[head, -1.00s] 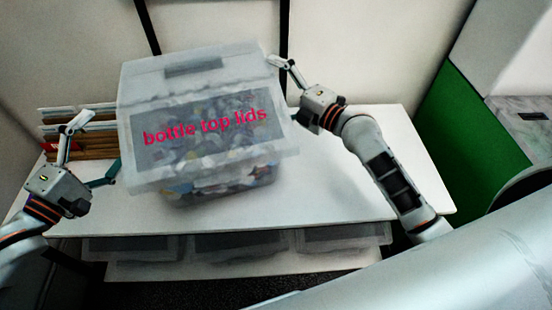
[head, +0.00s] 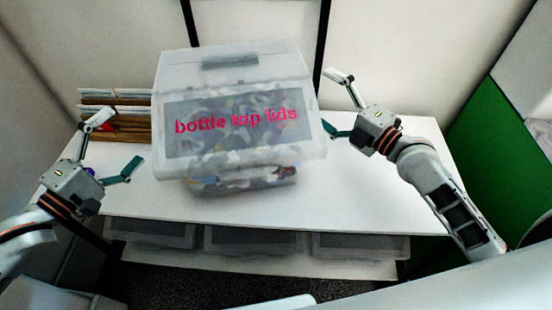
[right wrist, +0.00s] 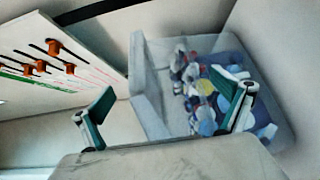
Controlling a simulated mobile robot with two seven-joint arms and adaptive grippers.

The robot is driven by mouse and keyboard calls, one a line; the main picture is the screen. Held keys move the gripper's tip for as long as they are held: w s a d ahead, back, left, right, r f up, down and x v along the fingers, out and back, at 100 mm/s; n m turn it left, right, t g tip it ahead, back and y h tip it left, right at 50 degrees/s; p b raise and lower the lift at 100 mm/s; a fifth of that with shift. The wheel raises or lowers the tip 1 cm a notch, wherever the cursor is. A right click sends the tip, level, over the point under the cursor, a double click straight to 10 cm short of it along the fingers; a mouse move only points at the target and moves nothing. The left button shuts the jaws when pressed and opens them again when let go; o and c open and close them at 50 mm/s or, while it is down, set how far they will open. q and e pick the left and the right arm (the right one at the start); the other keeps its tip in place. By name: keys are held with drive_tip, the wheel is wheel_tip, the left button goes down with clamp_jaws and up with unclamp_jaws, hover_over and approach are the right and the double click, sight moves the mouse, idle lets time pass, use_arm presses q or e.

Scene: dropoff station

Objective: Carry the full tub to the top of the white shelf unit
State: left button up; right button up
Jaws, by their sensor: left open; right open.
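The full tub (head: 240,160) is a translucent box with a lid, marked "bottle top lids", with many coloured caps inside. It appears to sit on the top of the white shelf unit (head: 370,190), near the middle; its underside contact is hard to see. My left gripper (head: 115,143) is open and empty, just left of the tub. My right gripper (head: 334,103) is open, just right of the tub, with a small gap seen. In the right wrist view, the open fingers (right wrist: 172,95) frame the tub's side (right wrist: 150,85) and the caps beyond.
Several translucent boxes (head: 250,240) sit on the level below. A green panel (head: 500,155) stands at right. The shelf top is clear right of the tub. A white board with orange pegs (right wrist: 58,50) shows in the wrist view.

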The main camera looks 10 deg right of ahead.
drive_tip(key=v, duration=0.5)
drive_tip(key=shift+s+d, duration=0.1)
drive_tip(key=shift+s, duration=0.2)
idle(0.4)
